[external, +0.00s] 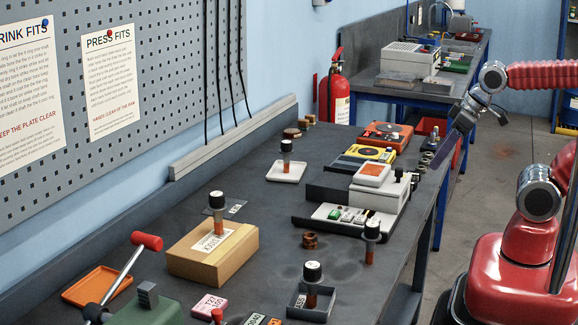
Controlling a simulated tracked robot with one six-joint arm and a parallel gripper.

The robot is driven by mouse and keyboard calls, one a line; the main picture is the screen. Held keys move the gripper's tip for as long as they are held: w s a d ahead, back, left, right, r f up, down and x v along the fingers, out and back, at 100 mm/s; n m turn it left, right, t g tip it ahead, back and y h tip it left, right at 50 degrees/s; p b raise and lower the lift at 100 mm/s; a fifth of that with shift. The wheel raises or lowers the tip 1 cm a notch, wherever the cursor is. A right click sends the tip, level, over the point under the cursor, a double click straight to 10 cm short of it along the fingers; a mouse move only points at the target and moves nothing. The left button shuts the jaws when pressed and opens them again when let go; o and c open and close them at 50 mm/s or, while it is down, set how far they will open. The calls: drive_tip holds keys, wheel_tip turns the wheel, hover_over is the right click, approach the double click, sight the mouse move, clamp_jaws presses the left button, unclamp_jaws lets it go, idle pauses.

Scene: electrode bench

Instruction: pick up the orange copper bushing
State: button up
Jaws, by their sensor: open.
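A copper-brown bushing (310,240) sits on the dark bench top (265,220), right of the cardboard box. It looks like a short, ringed cylinder and stands free of other things. More brown ring-shaped pieces (291,133) lie at the far back of the bench, by the wall ledge. My gripper (446,149) is at the upper right, over the bench's far right edge, well away from the bushing. It points down and to the left and is open, with nothing seen in it; its fingers are small and dark here.
Black-capped copper electrodes stand around the bushing: on the cardboard box (240,252), at the right (371,250) and in a grey tray (299,302). A grey-white device (380,200) stands behind. A green press with a red-knobbed lever (146,241) is at front left.

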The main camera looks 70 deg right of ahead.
wheel_tip(320, 180, up, 5)
drive_tip(key=w+a+n+g+h, duration=0.1)
drive_tip(key=w+a+n+h, duration=0.6)
drive_tip(key=w+a+n, duration=0.9)
drive_tip(key=a+n+t+h, duration=0.2)
drive_tip(key=a+n+t, duration=0.3)
drive_tip(key=a+n, duration=0.95)
drive_tip(key=a+f+m, duration=0.1)
drive_tip(key=f, duration=0.5)
drive_tip(key=a+f+m, duration=0.1)
drive_tip(key=f, duration=0.4)
drive_tip(key=a+f+m, duration=0.1)
drive_tip(key=f, duration=0.5)
drive_tip(key=shift+a+f, duration=0.2)
drive_tip(key=shift+f, duration=0.15)
drive_tip(key=shift+w, duration=0.1)
